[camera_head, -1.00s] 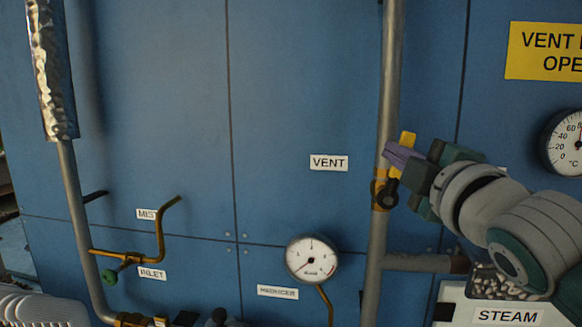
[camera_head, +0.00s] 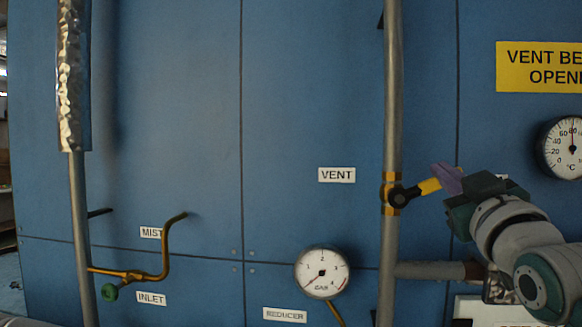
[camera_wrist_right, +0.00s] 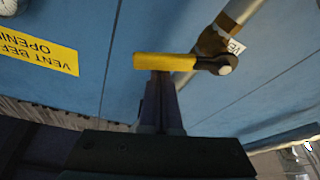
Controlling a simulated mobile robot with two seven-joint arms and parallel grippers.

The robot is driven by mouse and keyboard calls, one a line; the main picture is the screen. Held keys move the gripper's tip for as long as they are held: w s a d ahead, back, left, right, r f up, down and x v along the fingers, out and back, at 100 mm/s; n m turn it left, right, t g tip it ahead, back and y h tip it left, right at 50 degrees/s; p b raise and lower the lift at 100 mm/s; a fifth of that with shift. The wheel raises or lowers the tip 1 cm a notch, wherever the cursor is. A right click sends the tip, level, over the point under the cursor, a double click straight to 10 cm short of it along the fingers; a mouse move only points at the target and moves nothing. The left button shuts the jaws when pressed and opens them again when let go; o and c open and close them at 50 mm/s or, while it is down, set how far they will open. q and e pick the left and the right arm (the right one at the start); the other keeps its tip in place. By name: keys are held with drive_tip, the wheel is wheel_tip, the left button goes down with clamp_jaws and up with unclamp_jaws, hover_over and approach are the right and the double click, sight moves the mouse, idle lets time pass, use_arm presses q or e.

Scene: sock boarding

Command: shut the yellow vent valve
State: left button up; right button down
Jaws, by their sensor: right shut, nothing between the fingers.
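The yellow vent valve sits on the vertical grey pipe, right of the VENT label (camera_head: 336,175). Its brass body (camera_head: 390,193) is on the pipe, and its yellow lever (camera_head: 430,186) points right and slightly up, across the pipe. In the right wrist view the lever (camera_wrist_right: 165,62) lies across the tips of my fingers. My right gripper (camera_head: 447,179) is shut with nothing between its fingers. Its purple fingertips are at the lever's free end and look to be touching it, not gripping it. My left gripper is not in view.
The vertical pipe (camera_head: 392,90) runs in front of a blue panel wall. A thermometer dial (camera_head: 565,147) is at the right.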

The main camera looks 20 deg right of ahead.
use_arm(q)
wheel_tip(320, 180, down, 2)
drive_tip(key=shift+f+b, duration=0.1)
drive_tip(key=shift+b, duration=0.8)
use_arm(e)
drive_tip(key=f+m, duration=0.1)
drive_tip(key=m+h, duration=0.1)
drive_tip(key=d+f+m, duration=0.1)
drive_tip(key=m, duration=0.1)
drive_tip(key=shift+s+f+g+h, duration=0.3)
drive_tip(key=shift+g, duration=0.1)
drive_tip(key=shift+f, duration=0.1)
use_arm(q)
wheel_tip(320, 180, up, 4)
drive_tip(key=p, duration=0.4)
use_arm(e)
wheel_tip(320, 180, up, 5)
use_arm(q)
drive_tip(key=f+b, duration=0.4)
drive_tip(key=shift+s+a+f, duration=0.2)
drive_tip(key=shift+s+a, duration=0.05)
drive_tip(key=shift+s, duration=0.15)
use_arm(e)
drive_tip(key=f+v, duration=0.1)
drive_tip(key=v, duration=0.9)
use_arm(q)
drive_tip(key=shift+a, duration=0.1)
use_arm(e)
drive_tip(key=shift+w+a, duration=0.1)
drive_tip(key=shift+a, duration=0.05)
